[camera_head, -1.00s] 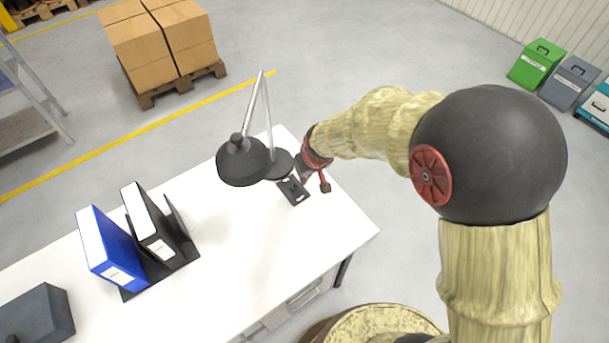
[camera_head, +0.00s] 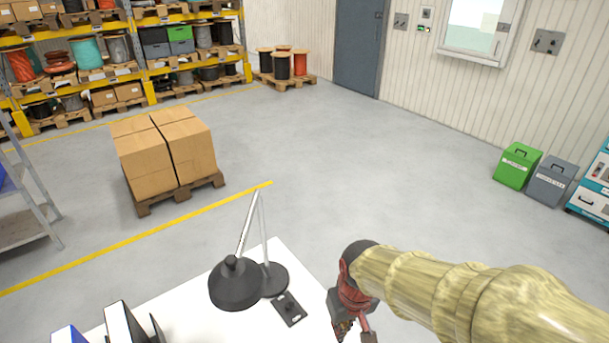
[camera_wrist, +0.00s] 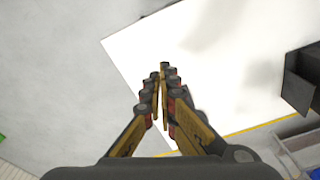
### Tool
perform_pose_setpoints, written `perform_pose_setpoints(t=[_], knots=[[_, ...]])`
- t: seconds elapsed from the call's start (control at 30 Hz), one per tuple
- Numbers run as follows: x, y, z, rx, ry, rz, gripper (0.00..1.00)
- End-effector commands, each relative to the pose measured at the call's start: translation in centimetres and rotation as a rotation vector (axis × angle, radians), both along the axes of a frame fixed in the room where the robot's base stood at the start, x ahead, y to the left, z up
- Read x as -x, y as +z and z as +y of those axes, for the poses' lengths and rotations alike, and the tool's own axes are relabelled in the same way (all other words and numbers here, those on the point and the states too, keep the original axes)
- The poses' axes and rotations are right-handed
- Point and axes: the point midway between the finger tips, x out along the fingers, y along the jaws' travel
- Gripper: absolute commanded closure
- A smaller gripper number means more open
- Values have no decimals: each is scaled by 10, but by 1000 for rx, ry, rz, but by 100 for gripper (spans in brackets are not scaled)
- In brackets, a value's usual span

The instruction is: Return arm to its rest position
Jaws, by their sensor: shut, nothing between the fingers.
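My gripper (camera_wrist: 160,82) points down in the wrist view, its two fingers together with nothing between them. In the head view my gripper (camera_head: 345,328) hangs at the right edge of the white desk (camera_head: 190,325), partly cut off by the bottom of the picture. My arm reaches in from the lower right. In the wrist view the white desk (camera_wrist: 130,50) lies below the fingers, and I cannot judge the exact gap.
A black desk lamp (camera_head: 234,284) and a small black plate with a knob (camera_head: 289,309) stand on the desk left of my gripper. Binders (camera_head: 120,325) stand further left. Boxes on a pallet (camera_head: 165,155) are beyond. Open floor (camera_head: 390,180) lies behind and right.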

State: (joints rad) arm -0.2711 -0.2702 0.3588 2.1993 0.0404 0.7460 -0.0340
Motion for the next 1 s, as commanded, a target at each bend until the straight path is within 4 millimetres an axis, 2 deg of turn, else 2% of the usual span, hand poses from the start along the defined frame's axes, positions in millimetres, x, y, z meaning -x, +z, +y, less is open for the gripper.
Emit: perform_pose_setpoints(t=[0.03, 0.1, 0.3, 0.53, 0.63, 1.0], knots=[[12, 21, -13, -2, -27, -23, 100], [30, 45, -31, -3, -65, -51, 100], [73, 101, -73, -12, -169, -179, 100], [87, 150, -98, -27, -251, -356, 100], [88, 158, -104, -28, -272, -385, 100], [88, 159, -106, -26, -280, -385, 100]])
